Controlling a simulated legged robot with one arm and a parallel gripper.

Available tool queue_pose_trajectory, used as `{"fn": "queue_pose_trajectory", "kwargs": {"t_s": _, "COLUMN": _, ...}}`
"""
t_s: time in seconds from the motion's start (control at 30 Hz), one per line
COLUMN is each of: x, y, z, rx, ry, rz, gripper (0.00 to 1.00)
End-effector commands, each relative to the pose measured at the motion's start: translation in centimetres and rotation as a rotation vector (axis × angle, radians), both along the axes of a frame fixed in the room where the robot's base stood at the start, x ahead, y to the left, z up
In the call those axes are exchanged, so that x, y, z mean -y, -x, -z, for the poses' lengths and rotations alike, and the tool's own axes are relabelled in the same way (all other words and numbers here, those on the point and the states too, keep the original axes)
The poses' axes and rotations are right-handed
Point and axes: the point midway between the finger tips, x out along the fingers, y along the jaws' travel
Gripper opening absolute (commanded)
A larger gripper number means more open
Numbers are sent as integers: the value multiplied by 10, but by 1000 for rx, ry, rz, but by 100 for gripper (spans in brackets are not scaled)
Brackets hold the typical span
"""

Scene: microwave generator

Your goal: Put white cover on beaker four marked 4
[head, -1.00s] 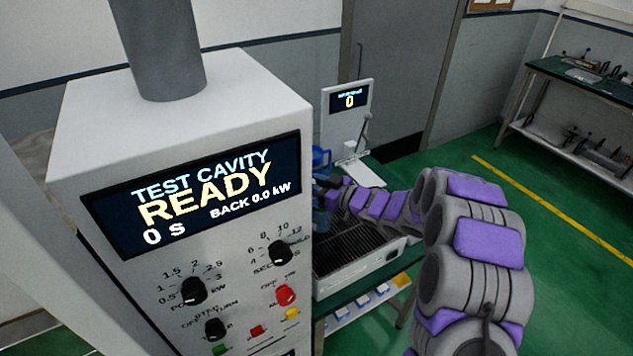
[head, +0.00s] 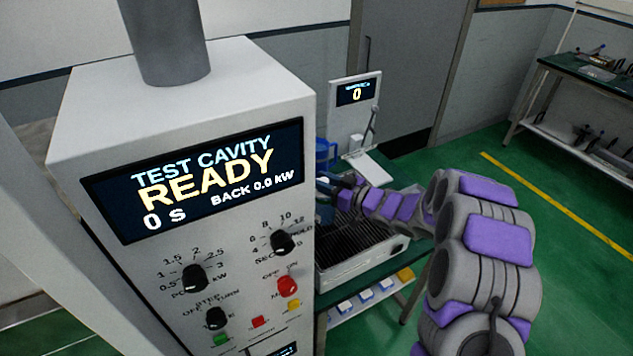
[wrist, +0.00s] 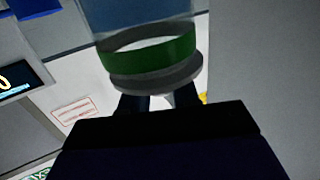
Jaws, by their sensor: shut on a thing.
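My gripper (wrist: 158,103) is at the bottom middle of the wrist view, its dark fingers meeting the lower edge of a clear round vessel (wrist: 140,20) with a green band (wrist: 150,55) and a grey rim or disc (wrist: 155,82). It appears shut on this vessel, but the contact is partly hidden and blurred. No number 4 can be read on it. In the head view my gripper (head: 325,186) is small and dark beside the right side of the test cavity cabinet, and what it holds cannot be made out. I cannot pick out a white cover.
The test cavity cabinet (head: 90,100) fills the left, its display reading READY. A rack-like grey tray (head: 352,268) sits on the green table below my arm. A blue container (head: 322,152) and a small stand with a "0" display (head: 355,93) are behind. Green floor is clear at right.

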Motion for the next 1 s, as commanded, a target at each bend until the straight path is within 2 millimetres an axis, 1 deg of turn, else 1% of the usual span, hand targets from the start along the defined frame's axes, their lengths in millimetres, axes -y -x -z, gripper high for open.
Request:
{"fn": "queue_pose_trajectory", "kwargs": {"t_s": 0.1, "x": 2, "y": 0, "z": 0, "rx": 0, "ry": 0, "rz": 2, "gripper": 0}}
{"fn": "queue_pose_trajectory", "kwargs": {"t_s": 0.43, "x": -9, "y": 0, "z": 2, "rx": 0, "ry": 13, "rz": -1, "gripper": 0}}
{"fn": "queue_pose_trajectory", "kwargs": {"t_s": 0.8, "x": 13, "y": 0, "z": 0, "rx": 0, "ry": 1, "rz": 2, "gripper": 0}}
{"fn": "queue_pose_trajectory", "kwargs": {"t_s": 1.0, "x": 11, "y": 0, "z": 0, "rx": 0, "ry": 6, "rz": 0, "gripper": 0}}
